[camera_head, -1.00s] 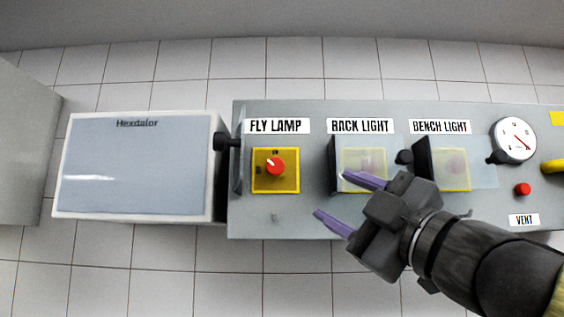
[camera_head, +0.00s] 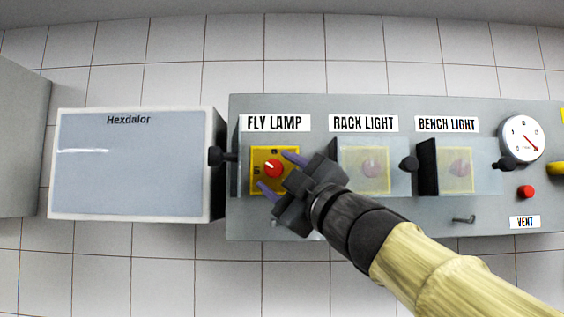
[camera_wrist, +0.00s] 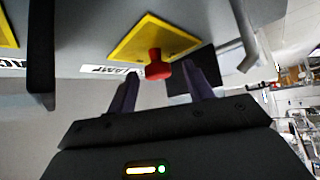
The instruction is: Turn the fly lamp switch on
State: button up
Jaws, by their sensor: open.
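The fly lamp switch is a red rotary knob (camera_head: 272,168) on a yellow plate (camera_head: 256,188), below the FLY LAMP label (camera_head: 275,123). Its clear cover stands swung open at the left. The knob's white mark points to the upper left. My gripper (camera_head: 280,173) is open, its two purple fingers reaching over the plate from the lower right. In the wrist view the red knob (camera_wrist: 158,66) sticks out from the yellow plate (camera_wrist: 150,38), between and just beyond the fingertips (camera_wrist: 160,72). I cannot tell whether either finger touches it.
The rack light switch (camera_head: 372,169) and bench light switch (camera_head: 459,168) sit to the right behind clear covers. A gauge (camera_head: 522,138) and a red vent button (camera_head: 526,192) are farther right. A grey-blue Hexdalor box (camera_head: 135,165) stands at the left.

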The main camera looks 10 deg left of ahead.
jog(key=shift+r, duration=0.15)
jog(key=shift+w, duration=0.15)
jog(key=c, duration=0.9)
jog(key=shift+c, duration=0.2)
jog(key=shift+f+m+t+b, duration=0.25)
jog(key=shift+m+t+b, duration=0.25)
jog(key=shift+b, duration=0.5)
jog(key=m+t+b, duration=0.1)
jog(key=m+b, duration=0.1)
jog(key=b, duration=0.2)
jog(key=shift+f+t+h, duration=0.15)
jog(key=shift+t+h, duration=0.15)
jog(key=shift+t, duration=0.1)
jog(key=m+t+h+b, duration=0.1)
jog(key=m+b, duration=0.1)
jog(key=m+t+h+b, duration=0.1)
jog(key=m+t+b, duration=0.1)
jog(key=b, duration=0.1)
jog(key=m+t+h+b, duration=0.1)
jog(key=m+b, duration=0.1)
jog(key=shift+a+m+t+b, duration=0.3)
jog(key=shift+m+t+b, duration=0.05)
jog(key=shift+m+t, duration=0.05)
jog(key=shift+r+m+t+h+b, duration=0.2)
jog(key=shift+m+t+h+b, duration=0.6)
jog(key=shift+m, duration=0.4)
jog(key=shift+a+f+m+h+b, duration=0.2)
jog(key=shift+m+h+b, duration=0.15)
jog(key=shift+m+h, duration=0.15)
